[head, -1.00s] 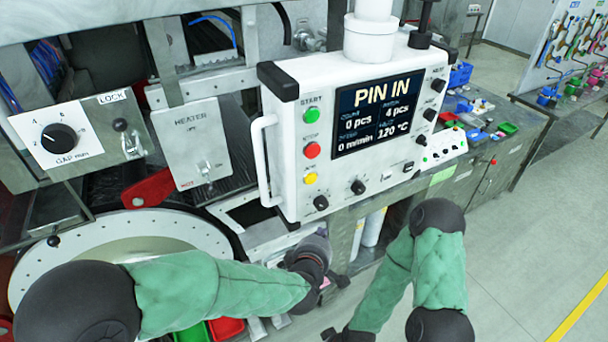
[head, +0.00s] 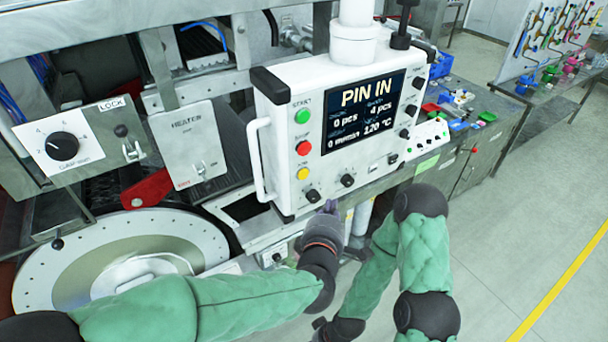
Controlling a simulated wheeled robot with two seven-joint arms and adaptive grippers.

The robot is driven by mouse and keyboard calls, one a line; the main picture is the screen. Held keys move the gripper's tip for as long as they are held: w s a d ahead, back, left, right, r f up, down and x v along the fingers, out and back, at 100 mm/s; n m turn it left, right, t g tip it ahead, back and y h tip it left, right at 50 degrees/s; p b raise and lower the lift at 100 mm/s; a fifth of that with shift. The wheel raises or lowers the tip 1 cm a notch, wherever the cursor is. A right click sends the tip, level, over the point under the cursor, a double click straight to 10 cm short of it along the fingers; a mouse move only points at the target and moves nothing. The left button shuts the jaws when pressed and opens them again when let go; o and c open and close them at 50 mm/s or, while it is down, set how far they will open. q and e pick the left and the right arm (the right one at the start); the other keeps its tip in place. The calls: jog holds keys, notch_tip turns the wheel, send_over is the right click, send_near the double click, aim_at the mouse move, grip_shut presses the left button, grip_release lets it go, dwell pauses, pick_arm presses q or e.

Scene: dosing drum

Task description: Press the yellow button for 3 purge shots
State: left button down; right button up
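The yellow button (head: 303,174) is on the left side of the white control panel (head: 285,205), below the red stop button (head: 303,148) and the green start button (head: 302,116). The panel's screen (head: 364,112) reads "PIN IN", with "0 pcs", "0 mm/min" and "120 °C" below. My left gripper (head: 330,210) is just below the panel's lower edge, under and right of the yellow button, and apart from the button. Its fingers are small and dark, and I cannot tell whether they are open. My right gripper (head: 322,326) is low at the bottom edge, partly cut off.
A white handle (head: 256,160) runs along the panel's left edge. Black knobs (head: 347,180) stick out along its lower edge. A round drum plate (head: 50,272) lies at lower left. A bench with coloured parts (head: 462,125) is at right. Open floor (head: 500,260) lies at lower right.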

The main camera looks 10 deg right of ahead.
aim_at(309, 175)
pick_arm(q)
jog(key=w+a+b, duration=0.1)
jog(key=w+a, duration=0.2)
jog(key=w, duration=0.5)
jog(key=shift+w, duration=0.1)
dwell(0.4)
jog(key=shift+w+b, duration=0.1)
jog(key=shift+b, duration=0.25)
dwell(0.8)
jog(key=shift+w+a, duration=0.15)
jog(key=shift+w, duration=0.2)
jog(key=shift+w+a+b, duration=0.15)
jog(key=shift+w+b, duration=0.2)
jog(key=shift+b, duration=0.2)
dwell(0.6)
jog(key=shift+s, duration=0.1)
jog(key=shift+s+d, duration=0.3)
jog(key=shift+s, duration=0.4)
